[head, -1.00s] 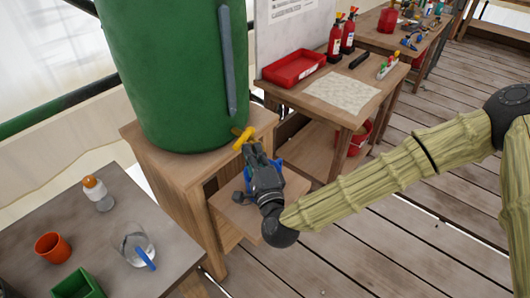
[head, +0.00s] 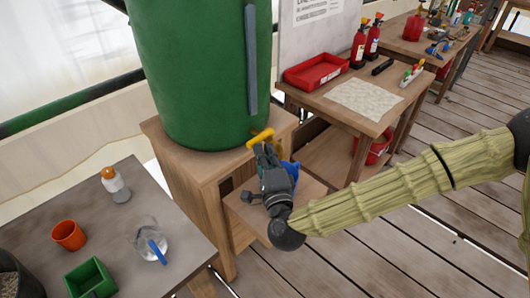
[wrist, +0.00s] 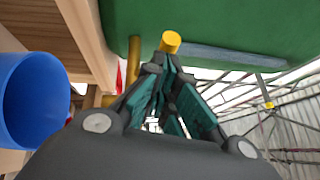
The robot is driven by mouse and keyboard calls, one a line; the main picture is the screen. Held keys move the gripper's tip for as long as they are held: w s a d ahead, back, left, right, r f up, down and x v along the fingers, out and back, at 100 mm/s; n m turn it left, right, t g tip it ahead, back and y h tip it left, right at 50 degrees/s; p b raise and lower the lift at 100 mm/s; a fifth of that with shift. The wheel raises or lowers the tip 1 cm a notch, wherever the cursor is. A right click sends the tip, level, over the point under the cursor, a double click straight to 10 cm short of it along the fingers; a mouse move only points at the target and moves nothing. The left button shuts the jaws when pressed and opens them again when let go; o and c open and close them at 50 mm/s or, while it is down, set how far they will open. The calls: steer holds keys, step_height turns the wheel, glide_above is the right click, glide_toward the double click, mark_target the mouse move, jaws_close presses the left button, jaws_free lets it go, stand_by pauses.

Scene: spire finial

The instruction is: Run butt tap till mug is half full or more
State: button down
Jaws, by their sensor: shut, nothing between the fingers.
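The green water butt (head: 200,75) stands on a wooden stand, with a yellow tap (head: 260,138) low on its side. The tap's yellow parts also show in the wrist view (wrist: 170,42). My gripper (head: 262,150) is shut and empty, its fingertips close to the tap; whether they touch it I cannot tell. The blue mug (head: 292,169) is mostly hidden behind my gripper, on a low shelf below the tap. In the wrist view the mug (wrist: 36,100) is left of my fingers (wrist: 163,65). I cannot make out its water level or any flow.
A grey table (head: 130,235) at left holds a glass jug (head: 147,240), an orange cup (head: 69,235), a green box (head: 90,277) and a white bottle with an orange cap (head: 114,184). A wooden bench behind bears a red tray (head: 316,72) and fire extinguishers (head: 359,46). Plank floor lies clear at right.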

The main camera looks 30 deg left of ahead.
steer(key=b+v, duration=0.3)
steer(key=v, duration=1)
steer(key=w+d+n+g+y+p, duration=0.4)
steer(key=w+n+g+y+p, duration=0.2)
steer(key=w+n+g, duration=0.3)
steer(key=w+a+r+p, duration=0.1)
steer(key=a+p, duration=0.1)
steer(key=a, duration=0.4)
steer(key=w+a+r+g+p, duration=0.1)
steer(key=a+p, duration=0.1)
steer(key=a, duration=0.5)
steer(key=shift+w+m, duration=0.25)
steer(key=shift+m, duration=0.05)
steer(key=shift+a+f, duration=0.1)
steer(key=shift+a, duration=0.1)
